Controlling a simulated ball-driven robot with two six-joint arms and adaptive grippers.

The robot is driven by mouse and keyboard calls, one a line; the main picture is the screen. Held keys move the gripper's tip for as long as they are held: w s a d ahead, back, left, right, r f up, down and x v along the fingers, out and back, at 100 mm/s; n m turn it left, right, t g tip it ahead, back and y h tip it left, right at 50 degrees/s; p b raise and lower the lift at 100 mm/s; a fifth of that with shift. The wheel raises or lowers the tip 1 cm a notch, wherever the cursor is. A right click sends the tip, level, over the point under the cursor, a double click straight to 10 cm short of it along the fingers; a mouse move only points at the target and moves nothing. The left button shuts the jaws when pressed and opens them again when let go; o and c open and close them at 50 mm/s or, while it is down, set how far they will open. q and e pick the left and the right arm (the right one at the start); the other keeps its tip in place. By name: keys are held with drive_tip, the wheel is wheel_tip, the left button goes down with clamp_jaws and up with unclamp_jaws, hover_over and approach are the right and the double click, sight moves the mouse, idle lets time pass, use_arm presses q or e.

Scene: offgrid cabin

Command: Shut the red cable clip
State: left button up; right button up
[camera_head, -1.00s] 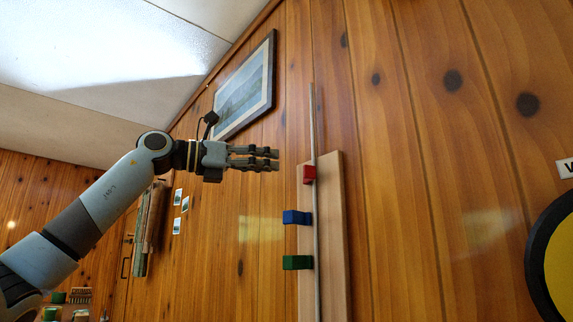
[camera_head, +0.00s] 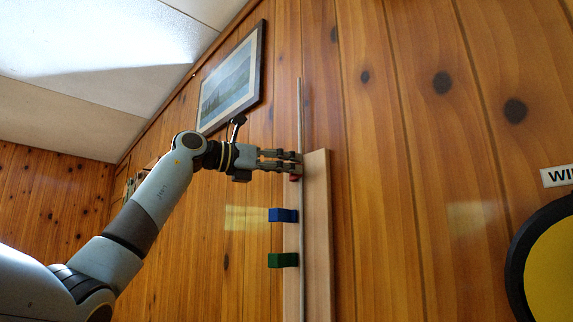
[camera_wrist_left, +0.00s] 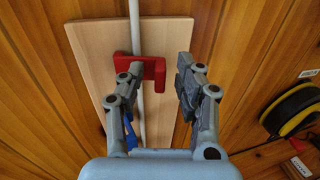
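The red cable clip (camera_head: 295,178) is on a pale wooden board on the wall, at the grey cable (camera_head: 300,215). In the head view my left gripper's fingers cover most of it. In the left wrist view the red clip (camera_wrist_left: 158,74) shows at the cable, with one part sticking out between the two fingers. My left gripper (camera_head: 296,163) is open, its fingers apart on either side of that part. The left finger overlaps the clip in this view; I cannot tell whether it touches. My right gripper is not in view.
A blue clip (camera_head: 283,215) and a green clip (camera_head: 283,260) sit lower on the same board (camera_head: 318,230). A framed picture (camera_head: 232,82) hangs above my left arm. A round yellow and black thing (camera_head: 550,262) is at the right.

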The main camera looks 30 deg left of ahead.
use_arm(q)
drive_tip(key=shift+c, duration=0.4)
clamp_jaws()
drive_tip(key=n+y+p, duration=0.1)
drive_tip(key=d+t+y+p, duration=0.1)
drive_tip(key=p, duration=0.1)
drive_tip(key=shift+w+d+r+n, duration=0.2)
drive_tip(key=shift+r+n, duration=0.05)
drive_tip(key=shift+n, duration=0.15)
drive_tip(key=shift+w+d+f+n+t+y+p, duration=0.15)
drive_tip(key=shift+n+t+y+p, duration=0.1)
drive_tip(key=shift+y, duration=0.15)
drive_tip(key=shift+a+f+n+t+y+p, duration=0.15)
drive_tip(key=shift+t+y, duration=0.1)
drive_tip(key=shift+y, duration=0.15)
drive_tip(key=shift+o, duration=0.4)
unclamp_jaws()
drive_tip(key=shift+d, duration=0.1)
drive_tip(key=v, duration=1.2)
